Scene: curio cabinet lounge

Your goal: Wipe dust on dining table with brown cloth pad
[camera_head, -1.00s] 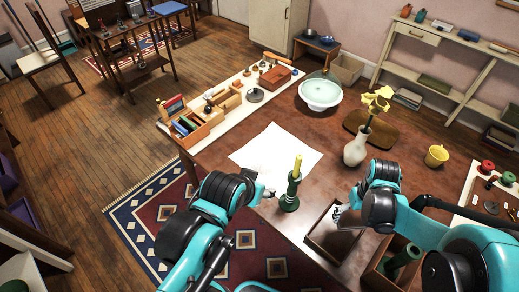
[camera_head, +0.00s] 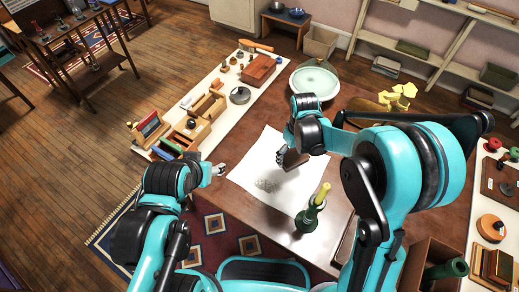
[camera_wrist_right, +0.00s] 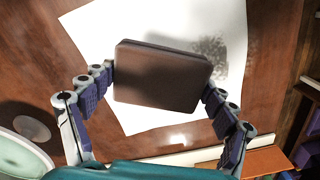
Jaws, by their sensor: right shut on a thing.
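The brown cloth pad (camera_wrist_right: 162,77) is a flat dark block held between both fingers of my right gripper (camera_wrist_right: 160,85). In the head view the pad (camera_head: 291,160) is over the white sheet, beneath my right gripper (camera_head: 296,148). I cannot tell whether it touches the sheet. A grey speckled dust patch (camera_head: 268,185) lies on the sheet, left of and nearer than the pad; it also shows in the wrist view (camera_wrist_right: 210,47), partly behind the pad. The dining table (camera_head: 235,200) is dark brown wood. My left gripper (camera_head: 219,169) hangs by its left edge; its finger opening is unclear.
A green candle holder (camera_head: 309,217) with a yellow candle stands at the sheet's near right corner. A pale bowl (camera_head: 314,80) stands behind the sheet. A wooden box (camera_head: 430,262) sits front right. The sheet's left part is clear.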

